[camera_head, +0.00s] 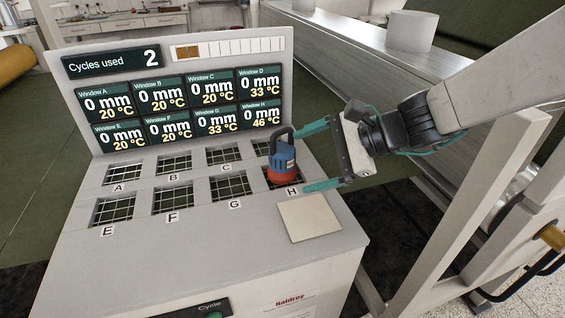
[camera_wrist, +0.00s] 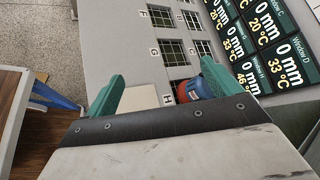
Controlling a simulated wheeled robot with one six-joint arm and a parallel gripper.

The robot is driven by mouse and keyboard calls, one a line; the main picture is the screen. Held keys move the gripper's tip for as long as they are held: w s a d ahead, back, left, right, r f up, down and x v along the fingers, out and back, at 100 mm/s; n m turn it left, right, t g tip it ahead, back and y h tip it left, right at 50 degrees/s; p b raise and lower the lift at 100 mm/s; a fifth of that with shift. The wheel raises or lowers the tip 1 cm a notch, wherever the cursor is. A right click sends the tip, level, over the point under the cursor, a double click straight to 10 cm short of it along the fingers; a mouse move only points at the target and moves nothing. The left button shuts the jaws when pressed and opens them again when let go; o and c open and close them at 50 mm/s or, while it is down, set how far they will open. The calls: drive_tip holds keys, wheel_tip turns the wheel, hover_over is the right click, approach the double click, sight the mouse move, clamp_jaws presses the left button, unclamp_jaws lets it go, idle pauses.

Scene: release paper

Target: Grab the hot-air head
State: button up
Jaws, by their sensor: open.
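The hot-air head (camera_head: 283,163) is a blue and red body with a dark loop handle on top. It stands upright over window H on the grey panel (camera_head: 205,250). My gripper (camera_head: 317,156) is open, coming in from the right with its two teal fingers spread, one behind and one in front of the head. The head appears to be at or near the gap between the fingertips; I see no grip on it. In the wrist view the head (camera_wrist: 195,88) shows beside the right finger, partly hidden by it and the gripper body.
Several grid windows lettered A to H fill the panel. A blank cream plate (camera_head: 309,217) lies in front of window H. The display board (camera_head: 180,90) stands behind, reading 2 cycles used, with window H at 46 °C. A machine frame (camera_head: 480,215) stands at right.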

sight(282, 156)
drive_tip(key=w+f+m+t, duration=0.1)
drive_tip(key=w+f+m, duration=0.2)
drive_tip(key=w+m, duration=0.1)
drive_tip(key=w+f+m+t+h, duration=0.1)
drive_tip(key=w+f+m+t, duration=0.1)
drive_tip(key=w+f+m, duration=0.1)
drive_tip(key=w+f+m+t, duration=0.2)
drive_tip(key=w+f+m, duration=0.2)
drive_tip(key=w+m, duration=0.1)
drive_tip(key=shift+w+a+m, duration=0.1)
drive_tip(key=shift+w+m, duration=0.3)
drive_tip(key=shift+m, duration=0.1)
drive_tip(key=x, duration=0.7)
drive_tip(key=shift+w+a, duration=0.1)
drive_tip(key=shift+w, duration=0.15)
drive_tip(key=c, duration=1.9)
drive_tip(key=shift+r, duration=0.1)
clamp_jaws()
drive_tip(key=shift+r, duration=0.15)
